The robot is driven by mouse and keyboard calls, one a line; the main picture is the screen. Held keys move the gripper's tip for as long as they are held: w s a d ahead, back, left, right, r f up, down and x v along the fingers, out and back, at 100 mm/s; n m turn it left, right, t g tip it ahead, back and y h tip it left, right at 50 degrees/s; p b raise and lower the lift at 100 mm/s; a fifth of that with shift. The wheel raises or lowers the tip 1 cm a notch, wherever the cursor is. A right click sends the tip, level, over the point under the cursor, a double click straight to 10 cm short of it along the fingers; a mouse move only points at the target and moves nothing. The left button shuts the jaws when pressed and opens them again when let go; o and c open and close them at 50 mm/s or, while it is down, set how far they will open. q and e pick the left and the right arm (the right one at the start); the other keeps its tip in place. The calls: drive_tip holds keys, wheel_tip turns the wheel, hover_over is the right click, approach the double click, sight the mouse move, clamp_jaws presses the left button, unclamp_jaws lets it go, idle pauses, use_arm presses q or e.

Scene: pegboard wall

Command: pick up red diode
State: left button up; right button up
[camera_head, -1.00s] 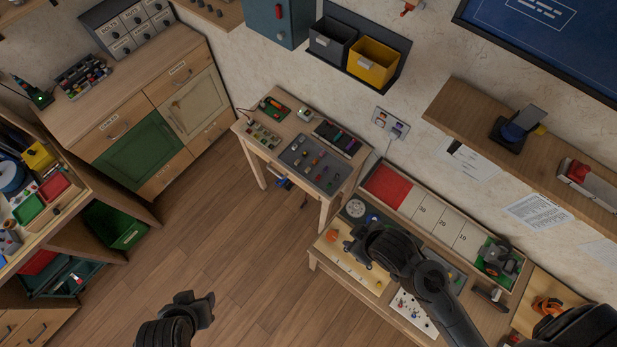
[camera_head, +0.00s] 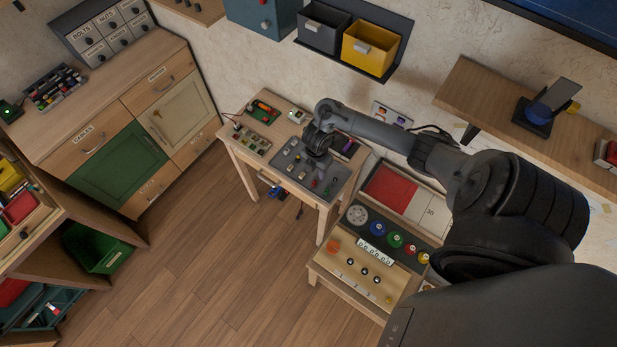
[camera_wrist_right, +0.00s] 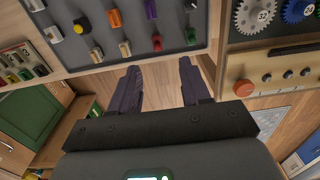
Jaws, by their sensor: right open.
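A grey tray (camera_head: 337,188) on the small wooden table holds several small electronic parts. A small dark red part (camera_wrist_right: 157,43), which looks like the red diode, lies near the tray's front edge in the right wrist view. It seems to show in the head view as a small red spot (camera_head: 314,184). My right gripper (camera_wrist_right: 160,84) is open, with nothing between its fingers. In the head view the right gripper (camera_head: 318,152) is over the tray and hides part of it. My left gripper is out of view.
An orange part (camera_wrist_right: 115,18), a purple part (camera_wrist_right: 150,9) and a green part (camera_wrist_right: 190,36) lie near the red one. A wooden bench with gears (camera_head: 357,214) stands to the right. Bins (camera_head: 370,48) hang on the wall behind. The floor in front is clear.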

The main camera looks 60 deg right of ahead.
drive_tip(key=b, duration=0.1)
hover_over(315, 181)
drive_tip(key=f, duration=0.5)
drive_tip(key=shift+a, duration=0.2)
drive_tip(key=shift+d+f+b, duration=0.2)
drive_tip(key=shift+f+b, duration=0.3)
drive_tip(key=shift+f, duration=2.15)
clamp_jaws()
